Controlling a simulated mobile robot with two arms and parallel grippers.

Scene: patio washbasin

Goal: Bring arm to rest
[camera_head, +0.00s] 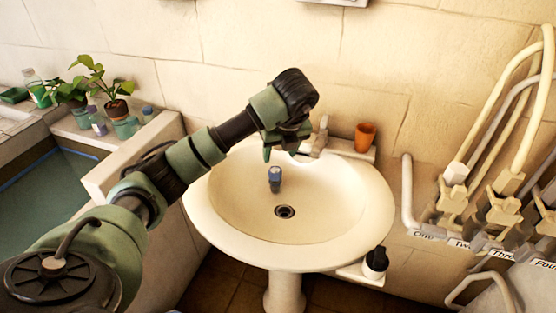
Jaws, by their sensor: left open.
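My left arm comes in from the lower left and reaches over the washbasin (235,243). My left gripper (284,153) is at its end, near the back of the basin, beside the tap (321,136). Its jaws are open, and I see nothing between them. A small blue-capped object (274,179) shows below the gripper, over the bowl left of the drain (285,211). I cannot tell how it stands there. My right gripper is not in view.
An orange cup (365,136) stands on the basin's back right ledge. A black-topped item (375,262) is at the basin's lower right. Labelled hoses and valves (502,208) crowd the right. Potted plants (116,106) and small bottles stand on a ledge at the left.

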